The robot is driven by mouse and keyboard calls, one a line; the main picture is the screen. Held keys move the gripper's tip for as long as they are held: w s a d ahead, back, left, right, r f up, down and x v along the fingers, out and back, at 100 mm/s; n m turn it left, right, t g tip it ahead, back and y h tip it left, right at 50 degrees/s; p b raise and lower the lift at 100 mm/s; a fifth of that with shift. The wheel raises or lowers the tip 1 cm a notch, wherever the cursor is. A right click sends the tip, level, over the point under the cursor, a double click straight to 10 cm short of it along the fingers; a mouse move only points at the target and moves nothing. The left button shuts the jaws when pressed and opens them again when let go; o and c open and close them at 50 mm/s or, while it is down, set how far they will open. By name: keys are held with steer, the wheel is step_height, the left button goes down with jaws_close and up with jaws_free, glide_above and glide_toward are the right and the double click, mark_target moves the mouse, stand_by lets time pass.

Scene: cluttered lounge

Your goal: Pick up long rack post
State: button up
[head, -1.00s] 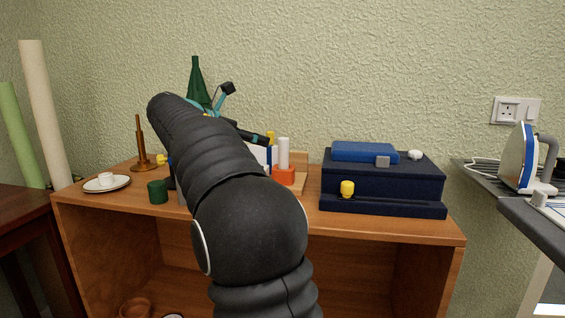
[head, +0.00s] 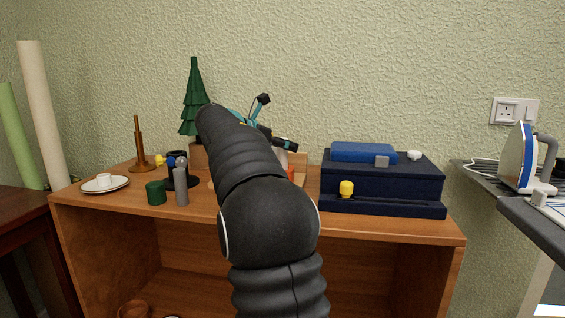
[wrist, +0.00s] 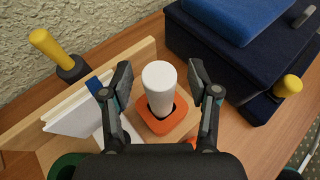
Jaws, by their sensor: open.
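A white upright post (wrist: 158,80) stands in an orange square base (wrist: 166,116). It looks like the rack post, but I cannot tell for certain. In the wrist view my gripper (wrist: 160,84) is open, with one finger on each side of the post's top and a gap on both sides. In the head view my gripper (head: 272,133) is over the middle of the wooden cabinet, and my arm hides most of the post; a bit of the orange base (head: 291,174) shows. A brown upright peg on a round foot (head: 138,150) stands at the far left.
Dark blue boxes (head: 380,183) with a yellow knob stand to the right. A wooden board (wrist: 118,66), white panels (wrist: 76,116) and a yellow-handled item (wrist: 52,48) are close on the left. A plate with cup (head: 117,185), green cup (head: 156,192) and green tree (head: 193,100) stand left.

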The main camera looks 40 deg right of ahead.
jaws_close()
